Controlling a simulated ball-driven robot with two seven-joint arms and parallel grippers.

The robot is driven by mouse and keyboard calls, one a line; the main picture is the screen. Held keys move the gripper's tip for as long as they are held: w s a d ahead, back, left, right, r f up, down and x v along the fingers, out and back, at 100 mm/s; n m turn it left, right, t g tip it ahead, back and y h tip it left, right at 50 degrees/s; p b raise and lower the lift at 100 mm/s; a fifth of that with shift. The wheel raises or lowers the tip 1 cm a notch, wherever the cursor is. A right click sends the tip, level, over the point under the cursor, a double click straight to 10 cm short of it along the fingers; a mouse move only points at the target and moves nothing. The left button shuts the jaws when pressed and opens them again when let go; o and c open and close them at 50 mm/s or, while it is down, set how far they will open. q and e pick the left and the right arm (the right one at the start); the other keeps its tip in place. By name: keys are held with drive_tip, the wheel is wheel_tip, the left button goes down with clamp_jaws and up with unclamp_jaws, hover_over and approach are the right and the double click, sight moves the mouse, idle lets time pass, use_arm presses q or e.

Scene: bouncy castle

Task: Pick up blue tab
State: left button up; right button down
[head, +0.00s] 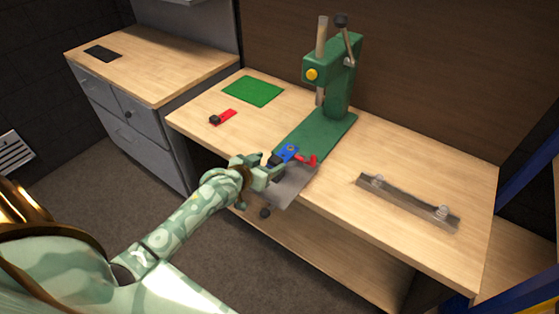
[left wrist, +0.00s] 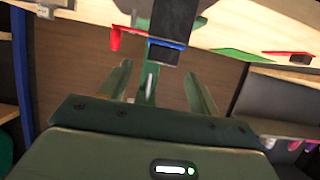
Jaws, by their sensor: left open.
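The blue tab (head: 289,152) lies at the front of the green press base, with a dark block at its near end. In the left wrist view the blue tab (left wrist: 166,43) shows as a blue edge around the dark block, just beyond the fingertips. My left gripper (head: 268,171) is at the table's front edge, close to the dark block. In the left wrist view its two fingers (left wrist: 157,72) are apart with nothing seen held between them. Whether a finger touches the block cannot be told. My right gripper is not in view.
A green press (head: 333,85) stands behind the tab. A red part (head: 310,160) is close on the tab's right, above a grey plate (head: 291,186) at the table edge. A red tab (head: 226,116), a green mat (head: 253,91) and a metal bar (head: 408,203) lie elsewhere on the table.

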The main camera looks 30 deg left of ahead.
sight(276, 159)
use_arm(q)
drive_tip(key=b+x, duration=0.1)
drive_tip(key=x, duration=0.3)
drive_tip(key=shift+s+a, duration=0.1)
drive_tip(key=shift+s, duration=0.05)
drive_tip(key=shift+c, duration=1)
drive_tip(key=c, duration=0.9)
drive_tip(key=shift+c, duration=0.2)
